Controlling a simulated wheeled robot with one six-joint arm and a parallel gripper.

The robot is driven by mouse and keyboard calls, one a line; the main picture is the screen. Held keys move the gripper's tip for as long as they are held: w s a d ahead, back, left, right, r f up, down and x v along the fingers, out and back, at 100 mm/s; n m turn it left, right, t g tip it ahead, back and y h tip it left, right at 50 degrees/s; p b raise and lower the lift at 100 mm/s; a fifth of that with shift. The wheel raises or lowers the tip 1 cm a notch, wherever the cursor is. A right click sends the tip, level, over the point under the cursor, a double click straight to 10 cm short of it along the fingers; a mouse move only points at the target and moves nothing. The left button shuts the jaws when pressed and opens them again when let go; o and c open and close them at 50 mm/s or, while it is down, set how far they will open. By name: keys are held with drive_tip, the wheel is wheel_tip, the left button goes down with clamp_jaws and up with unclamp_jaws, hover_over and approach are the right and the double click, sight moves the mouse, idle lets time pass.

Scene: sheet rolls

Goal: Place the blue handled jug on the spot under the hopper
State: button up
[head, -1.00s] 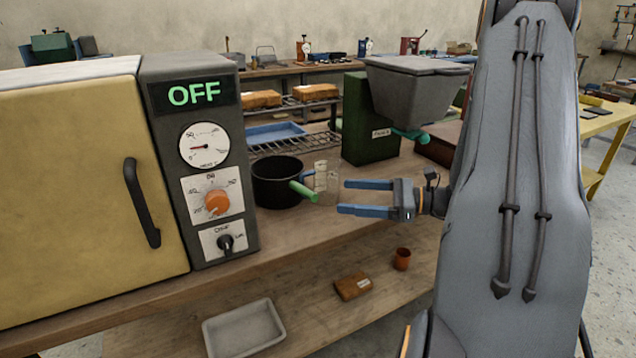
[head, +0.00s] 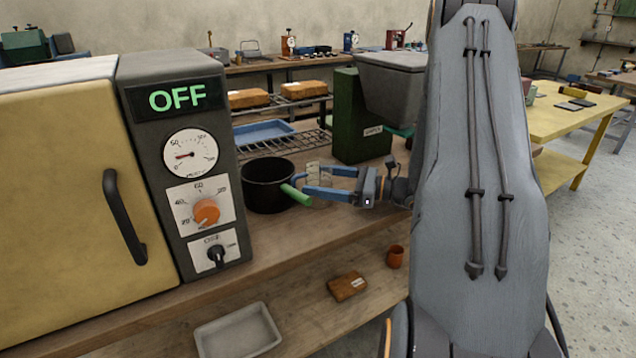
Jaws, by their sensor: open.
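The spot under the hopper is hidden behind my arm.
The black pot (head: 262,188) with a green handle (head: 295,195) stands close left of the jug. A wire rack (head: 300,145) and blue tray (head: 262,132) lie behind. The yellow oven (head: 60,190) and its control panel, reading OFF, fill the left.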

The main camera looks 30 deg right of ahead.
drive_tip(key=shift+w+a, duration=0.25)
drive_tip(key=shift+a, duration=0.05)
drive_tip(key=shift+c, duration=0.2)
drive_tip(key=c, duration=1.3)
drive_tip(key=shift+o, duration=0.2)
drive_tip(key=shift+r, duration=0.1)
